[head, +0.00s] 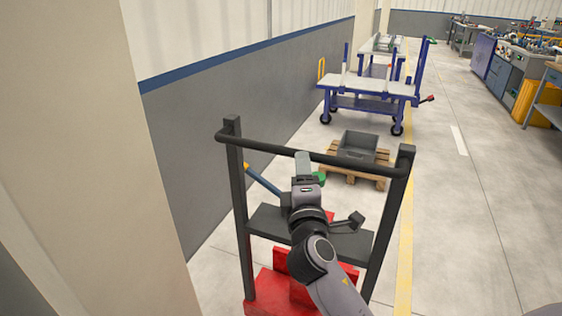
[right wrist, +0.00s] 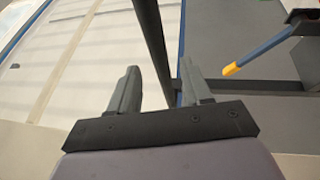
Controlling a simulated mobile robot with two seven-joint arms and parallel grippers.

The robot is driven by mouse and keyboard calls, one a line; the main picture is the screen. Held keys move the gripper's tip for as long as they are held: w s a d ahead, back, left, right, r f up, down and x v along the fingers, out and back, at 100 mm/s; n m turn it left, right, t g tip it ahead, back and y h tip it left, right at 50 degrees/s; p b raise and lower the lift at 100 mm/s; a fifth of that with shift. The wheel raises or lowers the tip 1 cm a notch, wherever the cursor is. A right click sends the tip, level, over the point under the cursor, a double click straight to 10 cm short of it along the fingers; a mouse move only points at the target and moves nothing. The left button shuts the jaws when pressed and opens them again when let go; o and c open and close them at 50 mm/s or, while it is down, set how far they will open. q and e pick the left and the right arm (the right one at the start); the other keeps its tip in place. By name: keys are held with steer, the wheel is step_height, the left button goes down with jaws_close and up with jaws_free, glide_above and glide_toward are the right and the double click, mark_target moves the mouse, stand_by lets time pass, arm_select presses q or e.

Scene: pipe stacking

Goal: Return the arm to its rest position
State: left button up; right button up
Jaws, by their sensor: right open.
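My right arm comes in from the bottom of the head view. My right gripper (head: 303,163) is in front of the dark rack's top bar (head: 265,145), seen from above. In the right wrist view the right gripper (right wrist: 160,82) is open, with two grey fingers apart and nothing held between them. A dark post (right wrist: 150,35) shows behind the gap between the fingers; I cannot tell how far off it is. My left gripper is not in view.
The dark rack has a shelf (head: 345,243) and a red base (head: 265,292). A blue bar with a yellow tip (head: 264,180) sticks out left; it also shows in the wrist view (right wrist: 262,52). A grey bin (head: 358,145) rests on a pallet beyond. Floor at right is clear.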

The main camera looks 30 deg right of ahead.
steer(key=s+a+f+m+g+y+p, duration=0.2)
steer(key=s+f+y, duration=0.15)
steer(key=f, duration=0.35)
steer(key=s+a+f+m+g+y+p, duration=0.1)
steer(key=s+a+f+g+y+p, duration=0.2)
steer(key=f, duration=0.4)
steer(key=s+a+f+m+g+y+p, duration=0.1)
steer(key=s+f+m, duration=0.3)
steer(key=s, duration=0.4)
steer(key=s+a+f+m+g+y+p, duration=0.1)
steer(key=s+a+f+m+y+p, duration=0.1)
steer(key=s, duration=0.7)
step_height(320, 180, down, 3)
steer(key=shift+f+m+g+y, duration=0.1)
steer(key=shift+m+g+y, duration=0.35)
steer(key=shift+m, duration=0.75)
steer(key=shift+a, duration=0.1)
